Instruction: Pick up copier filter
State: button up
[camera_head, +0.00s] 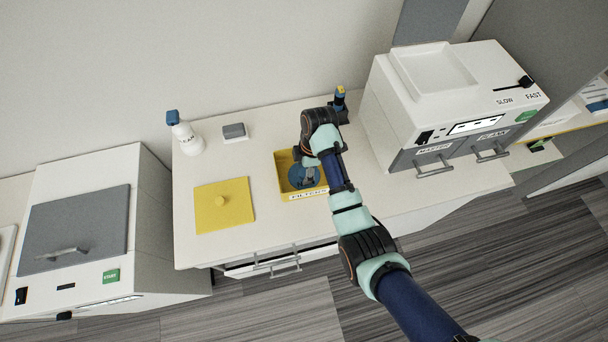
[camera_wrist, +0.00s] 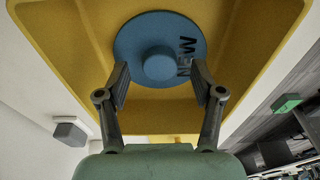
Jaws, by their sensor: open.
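The copier filter is a blue disc with a round knob and the word NEW on it; it shows in the wrist view (camera_wrist: 150,38) and partly in the head view (camera_head: 297,178). It lies in a yellow bin (camera_head: 283,160), whose floor and walls fill much of the wrist view (camera_wrist: 75,60). My gripper (camera_wrist: 160,80) is open, its two fingers on either side of the knob's near edge. Whether the fingers touch the knob cannot be told. In the head view my arm hides part of the filter and bin.
A yellow lid (camera_head: 235,205) lies left of the bin. A spray bottle (camera_head: 187,137) and a small grey block (camera_head: 234,131) stand behind. The copier machine (camera_head: 450,95) stands right of the bin. A white machine with a grey lid (camera_head: 75,228) is at left.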

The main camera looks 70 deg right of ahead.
jog(key=shift+a+f, duration=0.1)
jog(key=shift+f, duration=0.45)
jog(key=c, duration=1.2)
jog(key=shift+r, duration=0.1)
notch_tip(320, 180, up, 20)
jog(key=p, duration=1.2)
